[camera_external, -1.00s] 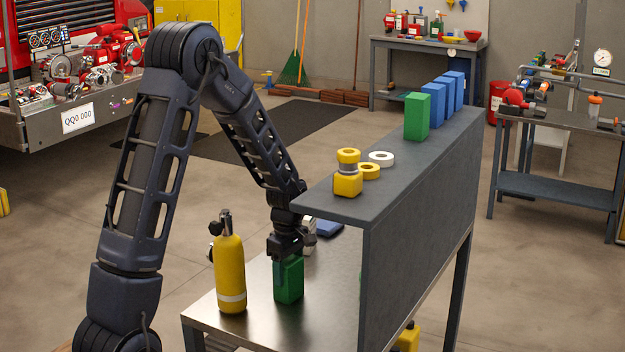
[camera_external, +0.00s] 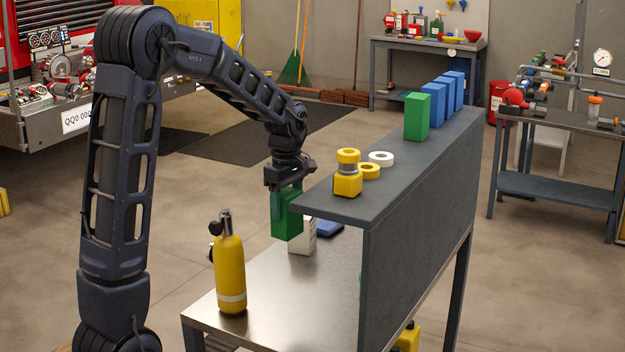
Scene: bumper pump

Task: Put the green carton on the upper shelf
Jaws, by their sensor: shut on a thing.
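My gripper (camera_external: 287,188) is shut on a green carton (camera_external: 288,219) and holds it upright, clear of the metal table top. The carton hangs just left of the near end of the upper shelf (camera_external: 331,204), with its top at about shelf height in the picture. I cannot tell whether it touches the shelf edge. The grey upper shelf stands on the table. Another green carton (camera_external: 417,116) stands upright toward the shelf's far end, in front of a row of blue cartons (camera_external: 434,103).
On the shelf are a yellow lantern-like item (camera_external: 347,182), a yellow ring (camera_external: 369,171) and a white ring (camera_external: 381,158). A yellow cylinder (camera_external: 230,272) stands on the table.

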